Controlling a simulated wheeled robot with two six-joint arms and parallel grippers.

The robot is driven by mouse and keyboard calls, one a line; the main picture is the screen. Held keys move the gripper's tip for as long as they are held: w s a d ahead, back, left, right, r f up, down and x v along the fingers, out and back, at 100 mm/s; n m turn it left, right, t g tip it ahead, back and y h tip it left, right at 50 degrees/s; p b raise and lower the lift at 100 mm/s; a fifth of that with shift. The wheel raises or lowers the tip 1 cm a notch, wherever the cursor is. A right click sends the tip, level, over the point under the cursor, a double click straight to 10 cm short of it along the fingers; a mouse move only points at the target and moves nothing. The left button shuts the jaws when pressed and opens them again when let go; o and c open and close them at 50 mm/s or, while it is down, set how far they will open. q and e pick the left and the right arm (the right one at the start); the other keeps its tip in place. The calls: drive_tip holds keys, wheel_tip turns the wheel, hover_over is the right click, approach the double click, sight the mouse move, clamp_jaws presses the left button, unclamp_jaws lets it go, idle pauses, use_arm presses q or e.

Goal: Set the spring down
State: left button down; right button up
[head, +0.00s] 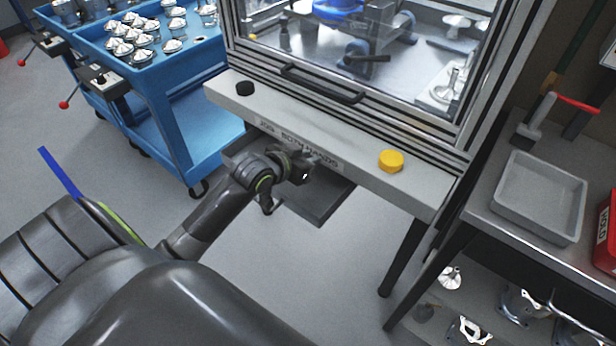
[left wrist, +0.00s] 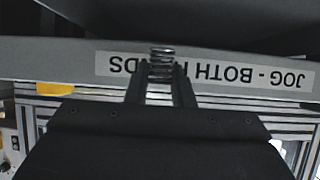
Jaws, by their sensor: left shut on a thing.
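A coiled metal spring (left wrist: 161,60) stands between the fingertips of my left gripper (left wrist: 161,84) in the left wrist view. The gripper is shut on it. In the head view my left gripper (head: 304,172) is at the front of the machine's ledge, above a dark flat plate (head: 325,207) below the ledge. I cannot make out the spring in the head view. My right gripper is not in view.
The ledge (head: 345,153) carries a black button (head: 245,88), a yellow button (head: 391,161) and a jog label. A grey tray (head: 527,196) lies empty on the right bench. A blue cart (head: 168,82) with several metal parts stands at left. Floor is open below.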

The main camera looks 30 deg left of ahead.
sight(307, 187)
use_arm(q)
wheel_tip(307, 187, down, 4)
drive_tip(key=shift+r, duration=0.1)
wheel_tip(307, 187, down, 3)
drive_tip(key=shift+r+b, duration=0.2)
drive_tip(key=shift+b, duration=0.15)
drive_tip(key=shift+f, duration=0.35)
drive_tip(key=shift+f, duration=0.15)
drive_tip(key=c, duration=1.3)
unclamp_jaws()
drive_tip(key=shift+o, duration=0.2)
drive_tip(key=shift+s+r, duration=0.15)
drive_tip(key=shift+r, duration=0.1)
drive_tip(key=p+v, duration=0.1)
drive_tip(key=v, duration=1)
drive_tip(key=shift+s+r, duration=0.15)
drive_tip(key=shift+s, duration=0.2)
